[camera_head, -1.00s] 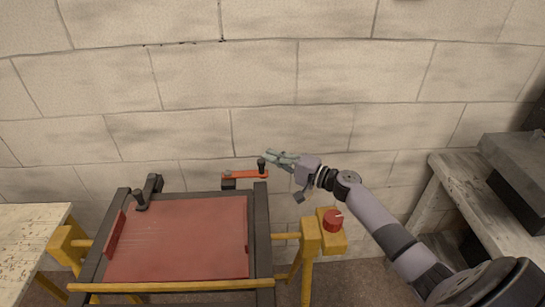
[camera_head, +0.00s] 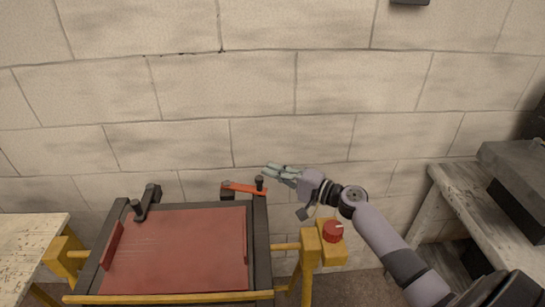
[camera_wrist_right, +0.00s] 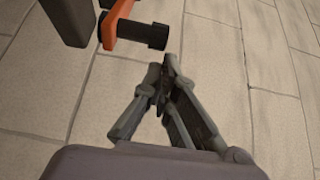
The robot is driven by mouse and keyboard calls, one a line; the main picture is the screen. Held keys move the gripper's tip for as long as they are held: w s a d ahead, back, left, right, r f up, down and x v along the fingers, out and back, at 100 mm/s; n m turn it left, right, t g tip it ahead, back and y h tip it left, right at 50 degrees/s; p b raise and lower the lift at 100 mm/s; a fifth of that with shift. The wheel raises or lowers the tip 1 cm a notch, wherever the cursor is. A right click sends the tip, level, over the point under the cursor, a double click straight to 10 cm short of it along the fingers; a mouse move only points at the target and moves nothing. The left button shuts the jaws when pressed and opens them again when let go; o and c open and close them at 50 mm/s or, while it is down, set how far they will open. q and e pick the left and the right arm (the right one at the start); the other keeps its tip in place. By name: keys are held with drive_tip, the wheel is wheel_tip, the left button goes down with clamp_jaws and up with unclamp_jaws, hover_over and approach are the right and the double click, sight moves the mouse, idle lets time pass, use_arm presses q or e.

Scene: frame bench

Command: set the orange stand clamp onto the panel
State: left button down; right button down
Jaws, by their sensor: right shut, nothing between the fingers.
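The orange stand clamp (camera_head: 243,188) is an orange arm with a dark knob (camera_head: 259,184) at its right end. It sits at the back right of the frame and slants slightly; its right end is nearer me. The red panel (camera_head: 180,250) lies in the dark frame, in front of the clamp. My right gripper (camera_head: 268,170) is shut and empty, just right of and behind the knob. In the right wrist view the closed fingertips (camera_wrist_right: 165,66) are just below the knob (camera_wrist_right: 142,34) and the orange arm (camera_wrist_right: 113,22), apparently apart. My left gripper is out of view.
A dark clamp (camera_head: 144,203) stands at the frame's back left. Benches stand at the far left (camera_head: 25,240) and right (camera_head: 460,200). A block wall is behind.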

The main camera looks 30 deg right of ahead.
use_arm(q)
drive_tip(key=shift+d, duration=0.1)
use_arm(e)
wheel_tip(320, 180, up, 8)
drive_tip(key=shift+r, duration=0.25)
